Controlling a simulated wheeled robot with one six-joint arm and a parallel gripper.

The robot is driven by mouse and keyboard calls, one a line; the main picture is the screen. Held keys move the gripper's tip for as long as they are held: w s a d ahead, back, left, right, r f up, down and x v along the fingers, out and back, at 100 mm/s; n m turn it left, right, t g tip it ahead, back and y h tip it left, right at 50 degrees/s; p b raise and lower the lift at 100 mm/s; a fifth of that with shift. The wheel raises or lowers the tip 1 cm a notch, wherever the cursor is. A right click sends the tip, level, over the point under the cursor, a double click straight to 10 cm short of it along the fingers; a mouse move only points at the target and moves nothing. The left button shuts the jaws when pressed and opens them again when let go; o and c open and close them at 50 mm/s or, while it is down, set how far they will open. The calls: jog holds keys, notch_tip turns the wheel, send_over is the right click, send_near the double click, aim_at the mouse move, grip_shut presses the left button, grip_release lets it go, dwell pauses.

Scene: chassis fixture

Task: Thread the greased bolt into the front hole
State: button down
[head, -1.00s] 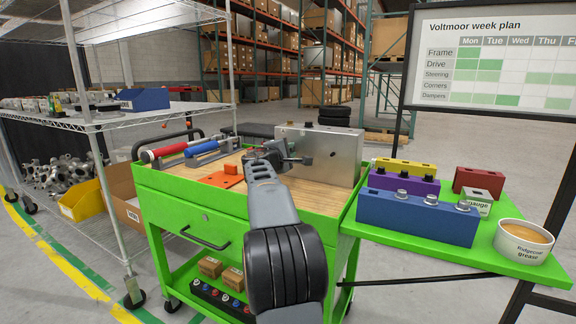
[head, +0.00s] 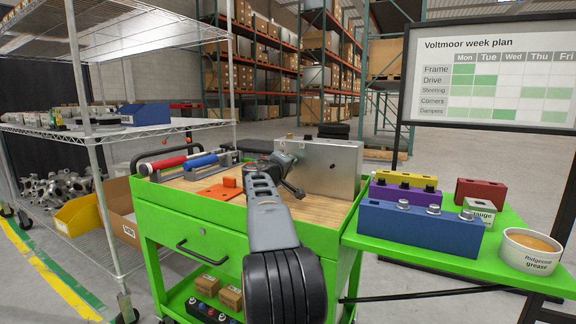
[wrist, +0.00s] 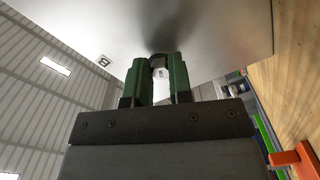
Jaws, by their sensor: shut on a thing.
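The upright silver metal plate (head: 345,160) stands at the back of the green cart's wooden top. One dark hole (head: 332,167) shows in its face, clear of my arm. My gripper (head: 287,165) is at the plate's left part, close in front of its face. In the wrist view my green fingers (wrist: 160,84) are closed around a small round metal piece, which looks like the bolt (wrist: 158,63). Its tip and any grease on it are hidden. The plate fills the top of that view; I cannot tell whether the bolt touches it or sits in a hole.
The blue block (head: 420,230) with several bolts stands on the green side shelf, near the grease tub (head: 530,250). Purple, yellow and red blocks stand behind. An orange bracket (head: 220,191) and red and blue handled tools (head: 175,163) lie left of my arm.

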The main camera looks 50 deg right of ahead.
jog(key=shift+r+m, duration=0.2)
jog(key=shift+m, duration=0.2)
